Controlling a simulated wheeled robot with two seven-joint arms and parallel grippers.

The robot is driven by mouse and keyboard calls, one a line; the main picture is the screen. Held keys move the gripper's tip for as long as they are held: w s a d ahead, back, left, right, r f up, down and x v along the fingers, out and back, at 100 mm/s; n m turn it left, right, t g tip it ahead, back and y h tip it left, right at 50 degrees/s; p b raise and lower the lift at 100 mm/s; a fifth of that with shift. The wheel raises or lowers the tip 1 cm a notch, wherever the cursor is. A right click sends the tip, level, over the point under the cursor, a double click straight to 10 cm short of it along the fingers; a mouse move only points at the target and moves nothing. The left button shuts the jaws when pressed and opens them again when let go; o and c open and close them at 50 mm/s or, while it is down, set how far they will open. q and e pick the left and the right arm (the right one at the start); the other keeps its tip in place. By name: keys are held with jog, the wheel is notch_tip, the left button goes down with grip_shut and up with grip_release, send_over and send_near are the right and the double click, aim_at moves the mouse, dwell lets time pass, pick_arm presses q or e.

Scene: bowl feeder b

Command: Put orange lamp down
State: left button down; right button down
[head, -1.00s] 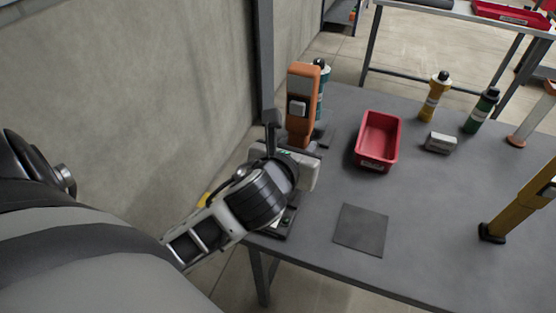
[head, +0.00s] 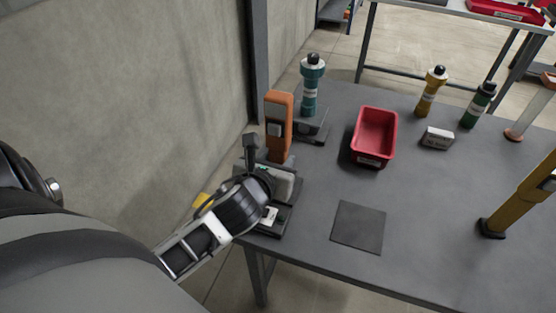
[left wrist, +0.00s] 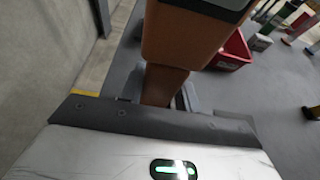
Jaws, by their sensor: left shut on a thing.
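The orange lamp (head: 279,122) stands roughly upright near the table's left edge, in my left gripper (head: 277,165). The gripper is shut on its lower part. In the left wrist view the orange lamp (left wrist: 182,40) rises just beyond the gripper's dark front edge, and its narrower stem shows below the wide head. The lamp's foot is hidden by the gripper, so I cannot tell whether it touches the surface beneath. My right gripper is not in view.
A teal bottle-like item (head: 311,85) stands on a dark base behind the lamp. A red bin (head: 358,145), a grey-white box (head: 437,138), and yellow (head: 429,95) and green (head: 477,107) bottles stand farther right. A dark square mat (head: 358,227) lies clear. A yellow post (head: 520,200) stands at right.

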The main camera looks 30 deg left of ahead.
pick_arm(q)
jog(key=shift+f, duration=0.1)
jog(key=c, duration=1)
grip_release()
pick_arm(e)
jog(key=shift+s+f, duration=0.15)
pick_arm(q)
jog(key=v, duration=1.2)
jog(key=shift+p, duration=0.35)
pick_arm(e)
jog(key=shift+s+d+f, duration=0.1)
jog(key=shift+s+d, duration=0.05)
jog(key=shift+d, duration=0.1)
